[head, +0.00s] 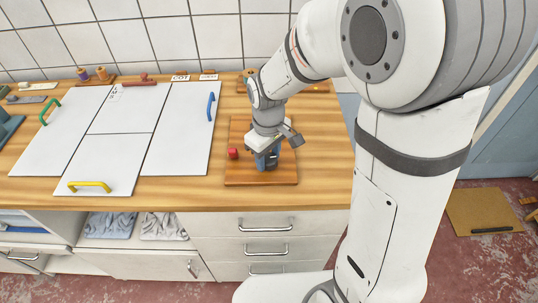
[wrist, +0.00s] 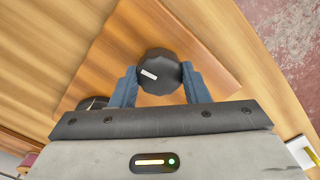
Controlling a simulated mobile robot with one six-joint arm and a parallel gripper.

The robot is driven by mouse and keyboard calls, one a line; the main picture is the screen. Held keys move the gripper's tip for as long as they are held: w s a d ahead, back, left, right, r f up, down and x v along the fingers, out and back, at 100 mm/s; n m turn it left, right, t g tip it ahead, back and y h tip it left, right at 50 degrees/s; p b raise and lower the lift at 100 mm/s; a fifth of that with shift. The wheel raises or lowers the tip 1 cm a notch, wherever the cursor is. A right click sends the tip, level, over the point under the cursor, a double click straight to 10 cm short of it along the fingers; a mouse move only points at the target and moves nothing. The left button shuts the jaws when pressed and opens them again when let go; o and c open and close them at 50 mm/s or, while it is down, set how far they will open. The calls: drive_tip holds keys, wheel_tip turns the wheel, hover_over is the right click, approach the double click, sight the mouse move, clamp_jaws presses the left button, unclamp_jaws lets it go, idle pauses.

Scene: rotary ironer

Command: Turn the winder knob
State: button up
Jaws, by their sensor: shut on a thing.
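The winder knob (wrist: 160,72) is a black, many-sided knob with a small white mark on its top, seen in the wrist view over a wooden board (wrist: 212,40). My gripper (wrist: 158,78) has its two blue fingers on either side of the knob and is shut on it. In the head view my gripper (head: 267,162) points down over the same board (head: 262,178) on the worktop.
A red part (head: 233,153) sits on the board left of my gripper. White panels with a blue handle (head: 211,107), a yellow handle (head: 89,186) and a green handle (head: 49,112) lie to the left. Drawers (head: 266,224) are below; small items line the back.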

sight(269, 157)
drive_tip(key=o, duration=1)
drive_tip(key=shift+c, duration=0.2)
wheel_tip(269, 157, up, 8)
drive_tip(key=shift+f, duration=0.1)
drive_tip(key=s+d+r+m+t, duration=0.2)
drive_tip(key=s+d+m, duration=0.6)
drive_tip(key=s+d, duration=0.4)
drive_tip(key=shift+s+d+r+m+t, duration=0.3)
drive_tip(key=shift+r+m+t, duration=0.1)
drive_tip(key=shift+r, duration=0.3)
